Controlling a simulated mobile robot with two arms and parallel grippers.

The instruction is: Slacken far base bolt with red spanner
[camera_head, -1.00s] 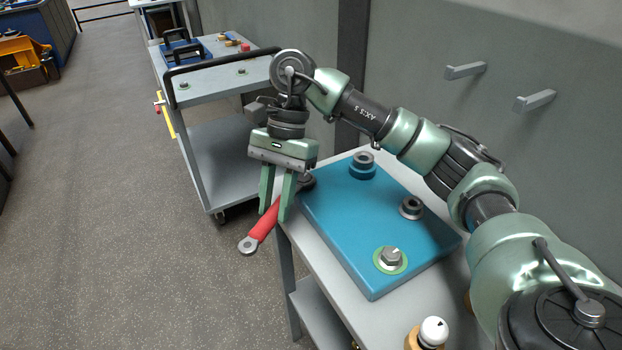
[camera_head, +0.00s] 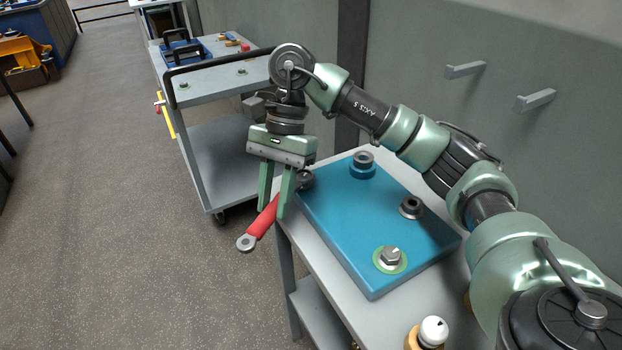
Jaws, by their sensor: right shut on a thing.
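The red spanner (camera_head: 262,221) is held in my right gripper (camera_head: 271,210), which is shut on its red handle. Its grey ring end hangs out over the table's left edge, and its dark head (camera_head: 305,180) is at the left side of the blue base block (camera_head: 345,222). Whether the head sits around a bolt I cannot tell. On the block are a bolt on a blue collar (camera_head: 363,160) at the far corner, a dark ringed bolt (camera_head: 411,206) at the right, and a hex bolt on a green ring (camera_head: 391,257) at the near side. My left gripper is out of view.
The grey table (camera_head: 330,296) carries the block. A white-topped knob (camera_head: 433,331) stands at its near edge. A grey trolley (camera_head: 215,88) with a black handle stands behind left. Two wall pegs (camera_head: 535,100) stick out at right. The floor at left is clear.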

